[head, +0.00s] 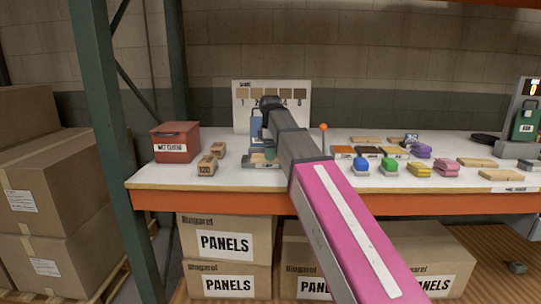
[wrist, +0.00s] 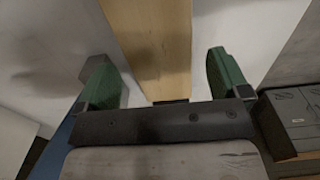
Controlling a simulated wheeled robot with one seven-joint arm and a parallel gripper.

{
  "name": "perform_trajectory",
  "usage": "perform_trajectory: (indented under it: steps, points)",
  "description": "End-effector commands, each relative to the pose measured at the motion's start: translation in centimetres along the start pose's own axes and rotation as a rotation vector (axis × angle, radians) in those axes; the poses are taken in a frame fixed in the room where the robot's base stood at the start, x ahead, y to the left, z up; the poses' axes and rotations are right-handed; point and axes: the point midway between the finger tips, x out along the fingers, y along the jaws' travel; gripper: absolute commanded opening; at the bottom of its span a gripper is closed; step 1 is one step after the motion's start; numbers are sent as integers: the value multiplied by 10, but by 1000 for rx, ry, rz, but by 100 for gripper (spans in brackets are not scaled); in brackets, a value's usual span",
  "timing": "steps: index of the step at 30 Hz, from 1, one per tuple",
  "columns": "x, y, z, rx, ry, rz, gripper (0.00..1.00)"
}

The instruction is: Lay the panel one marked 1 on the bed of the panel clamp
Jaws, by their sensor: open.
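My gripper (wrist: 157,62) is open in the wrist view, with one green finger on each side. A pale wooden panel (wrist: 155,35) lies between and beyond the fingers, with a gap on both sides. No number shows on it, so I cannot tell whether it is panel one. In the head view my arm reaches over the bench and hides most of the gripper. A grey device with a label (head: 262,161) sits beside the arm, partly hidden. An orange-knobbed lever (head: 323,128) stands right of the arm; I cannot tell whether these belong to the panel clamp.
A red bin (head: 176,143) and small tan blocks (head: 208,165) stand left on the white bench (head: 230,184). A swatch board (head: 298,93) stands behind. Colored items (head: 419,168) and wooden panels (head: 477,162) lie to the right. A green machine (head: 525,122) stands far right.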

Motion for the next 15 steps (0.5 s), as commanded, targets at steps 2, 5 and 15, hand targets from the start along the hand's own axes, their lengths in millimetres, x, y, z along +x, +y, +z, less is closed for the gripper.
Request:
perform_trajectory:
  steps: [2,5,15]
  points:
    - [-14,1,0,0,1,2,94]
    - [-34,2,0,0,1,2,94]
    - [-91,1,0,0,0,1,94]
